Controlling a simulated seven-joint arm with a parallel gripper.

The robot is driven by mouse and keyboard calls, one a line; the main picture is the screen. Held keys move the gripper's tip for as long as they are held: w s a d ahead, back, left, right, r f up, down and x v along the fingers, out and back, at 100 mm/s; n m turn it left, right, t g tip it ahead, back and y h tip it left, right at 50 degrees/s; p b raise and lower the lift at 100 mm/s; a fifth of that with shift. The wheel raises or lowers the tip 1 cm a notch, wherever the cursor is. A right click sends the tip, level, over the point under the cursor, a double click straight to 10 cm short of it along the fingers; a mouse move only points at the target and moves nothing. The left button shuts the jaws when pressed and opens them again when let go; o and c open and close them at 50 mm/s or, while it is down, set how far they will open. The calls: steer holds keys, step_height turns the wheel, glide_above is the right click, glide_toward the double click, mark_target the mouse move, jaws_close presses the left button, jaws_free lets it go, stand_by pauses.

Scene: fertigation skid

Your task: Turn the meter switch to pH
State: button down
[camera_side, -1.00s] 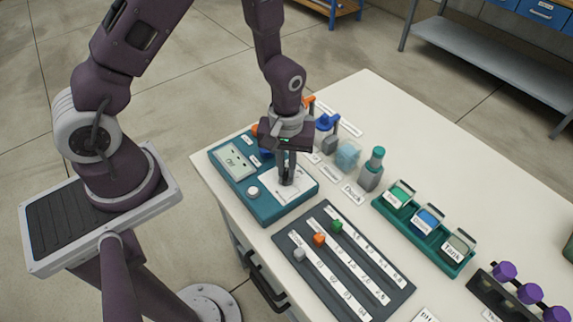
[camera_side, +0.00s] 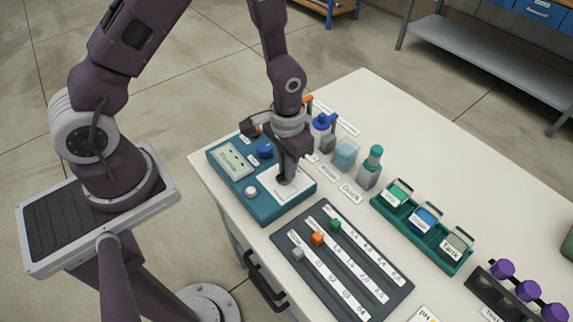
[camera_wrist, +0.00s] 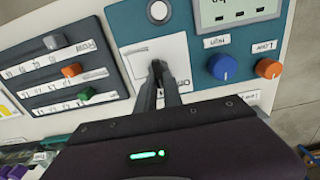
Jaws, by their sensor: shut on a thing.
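The teal meter box (camera_side: 268,213) stands at the table's near left corner, with a lit display (camera_side: 236,163) whose text is too small to read surely. The switch's white plate (camera_side: 271,190) lies on the box; it also shows in the wrist view (camera_wrist: 138,62), with lettering partly hidden by my fingers. My gripper (camera_side: 286,180) points down over this plate, its fingers shut on the dark meter switch. In the wrist view my gripper (camera_wrist: 159,75) has its fingertips together at the switch, which they mostly hide.
A blue knob (camera_wrist: 222,67), an orange knob (camera_wrist: 267,68) and a white button (camera_wrist: 158,10) are close by on the box. A dark slider panel (camera_side: 342,262) lies in front. Bottles, including a teal-capped one (camera_side: 370,168), and a green rack (camera_side: 422,232) stand to the right.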

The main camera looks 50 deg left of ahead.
steer(key=shift+d+m, duration=0.1)
steer(key=shift+m, duration=1.2)
steer(key=c, duration=1.5)
jaws_free()
step_height(320, 180, up, 7)
steer(key=shift+r, duration=0.1)
